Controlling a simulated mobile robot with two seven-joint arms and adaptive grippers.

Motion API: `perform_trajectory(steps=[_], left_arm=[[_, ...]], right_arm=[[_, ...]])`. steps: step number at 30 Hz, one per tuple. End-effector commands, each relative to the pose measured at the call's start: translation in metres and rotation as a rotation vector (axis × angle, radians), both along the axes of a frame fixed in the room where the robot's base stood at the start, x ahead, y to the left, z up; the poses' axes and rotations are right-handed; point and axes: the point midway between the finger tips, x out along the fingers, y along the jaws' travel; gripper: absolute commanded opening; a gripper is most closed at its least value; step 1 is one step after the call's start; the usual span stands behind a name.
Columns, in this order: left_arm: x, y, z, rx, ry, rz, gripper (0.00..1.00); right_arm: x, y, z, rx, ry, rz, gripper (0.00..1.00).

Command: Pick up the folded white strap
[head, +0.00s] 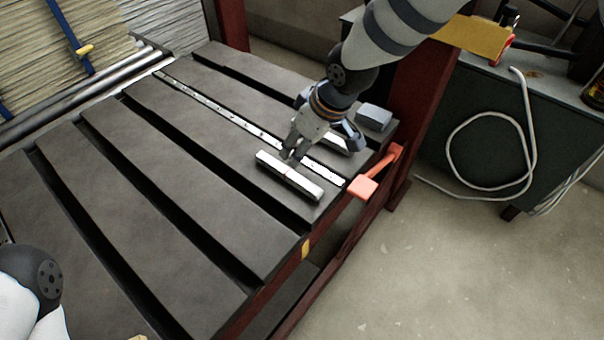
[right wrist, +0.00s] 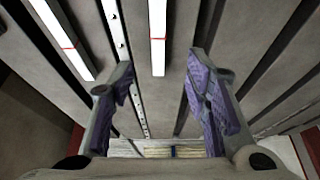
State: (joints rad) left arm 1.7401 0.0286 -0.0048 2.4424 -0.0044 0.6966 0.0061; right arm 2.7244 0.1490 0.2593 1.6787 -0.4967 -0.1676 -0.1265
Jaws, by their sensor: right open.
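A white strap (head: 289,177) with a thin red line across it lies on the dark slatted table. My right gripper (head: 291,156) is open, pointing down just behind and above it. In the right wrist view this strap (right wrist: 158,35) lies ahead between the spread purple-padded fingers (right wrist: 160,64); I see no contact. A second white strap (head: 336,143), partly hidden by my right gripper, lies beyond a perforated metal strip. It also shows at left in the right wrist view (right wrist: 64,40). My left gripper is not in view.
The table (head: 190,135) has wide dark slats with deep gaps. A grey block (head: 374,117) sits at its back right corner, and an orange-red handle (head: 375,176) sticks out at the right edge. A dark red post (head: 425,85) stands behind. Most slats at left are clear.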

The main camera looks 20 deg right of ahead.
Motion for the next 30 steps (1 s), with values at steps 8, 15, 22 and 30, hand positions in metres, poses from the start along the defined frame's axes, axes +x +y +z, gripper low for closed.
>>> perform_trajectory(steps=[8,15,22,30], left_arm=[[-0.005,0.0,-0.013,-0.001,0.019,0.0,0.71],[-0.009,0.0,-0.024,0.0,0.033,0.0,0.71],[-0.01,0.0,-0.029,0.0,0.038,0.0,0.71],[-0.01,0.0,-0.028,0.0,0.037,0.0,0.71]], right_arm=[[0.018,0.012,-0.055,0.0,0.003,0.001,0.43],[0.03,0.015,-0.093,0.002,0.005,-0.002,0.43],[0.038,0.02,-0.11,0.001,0.002,-0.001,0.43],[0.038,0.02,-0.109,0.001,0.001,-0.001,0.16]])
